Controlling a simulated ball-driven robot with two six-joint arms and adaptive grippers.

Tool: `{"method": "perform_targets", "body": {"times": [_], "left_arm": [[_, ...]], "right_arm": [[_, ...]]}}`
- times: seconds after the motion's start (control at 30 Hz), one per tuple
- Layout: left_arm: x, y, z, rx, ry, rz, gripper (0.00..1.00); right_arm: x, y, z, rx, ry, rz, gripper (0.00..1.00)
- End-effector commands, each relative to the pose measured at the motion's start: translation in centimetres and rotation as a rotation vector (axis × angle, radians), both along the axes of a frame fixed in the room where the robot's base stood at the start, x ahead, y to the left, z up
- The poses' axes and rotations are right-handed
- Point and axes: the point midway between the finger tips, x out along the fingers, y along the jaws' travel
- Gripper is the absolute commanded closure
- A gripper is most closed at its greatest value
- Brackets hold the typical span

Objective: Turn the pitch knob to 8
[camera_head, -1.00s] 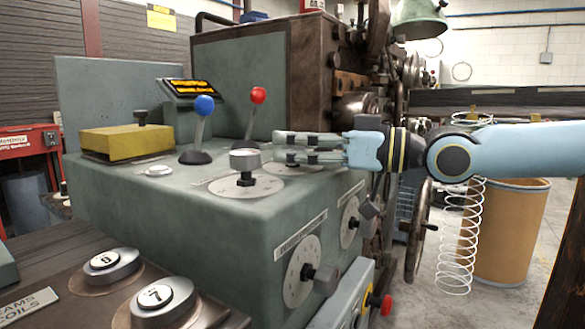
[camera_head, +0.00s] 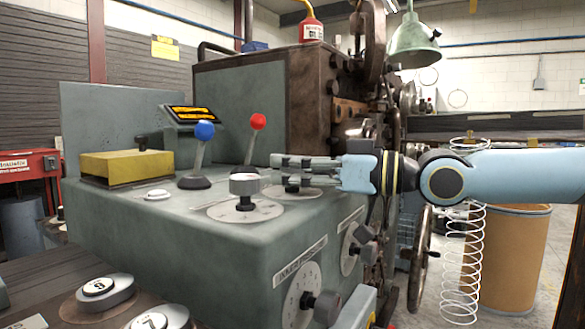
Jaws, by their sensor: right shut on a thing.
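My right gripper (camera_head: 285,170) comes in from the right over the top of the green-grey control box. Its fingers are shut on a knob that they mostly hide. A pale round dial plate (camera_head: 291,190) with a small dark foot shows just under the fingers. In front and to the left stands another knob (camera_head: 245,184) with a grey cap on its own pale dial (camera_head: 246,211); the fingertips are close behind its cap. I cannot read which knob is the pitch knob or where its pointer stands.
A blue-topped lever (camera_head: 203,131) and a red-topped lever (camera_head: 258,122) rise behind the dials. A yellow block (camera_head: 127,167) sits at the left. Two dials with knobs are on the front face, one knob (camera_head: 327,307) low down. A white coil (camera_head: 465,265) hangs at the right.

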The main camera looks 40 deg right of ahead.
Motion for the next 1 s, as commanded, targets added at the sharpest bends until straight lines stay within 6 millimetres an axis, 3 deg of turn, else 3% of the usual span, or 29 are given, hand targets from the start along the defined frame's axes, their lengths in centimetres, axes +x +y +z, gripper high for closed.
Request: {"method": "perform_targets", "body": {"times": [0.43, 0.87, 0.9, 1.0], "left_arm": [[-0.8, 0.0, -2.1, 0.000, 0.014, 0.000, 1.00], [-0.9, 0.0, -2.2, 0.000, 0.015, 0.000, 1.00], [-0.9, 0.0, -2.2, 0.000, 0.015, 0.000, 1.00], [-0.9, 0.1, -2.2, 0.000, 0.015, 0.000, 1.00]], "right_arm": [[0.2, -0.4, -0.3, -0.009, -0.003, 0.103, 1.00], [0.1, -0.1, 0.0, 0.001, 0.001, 0.132, 1.00], [0.1, -0.1, 0.0, 0.001, 0.001, 0.132, 0.66], [0.1, -0.1, 0.0, 0.001, 0.001, 0.132, 0.53]]}}
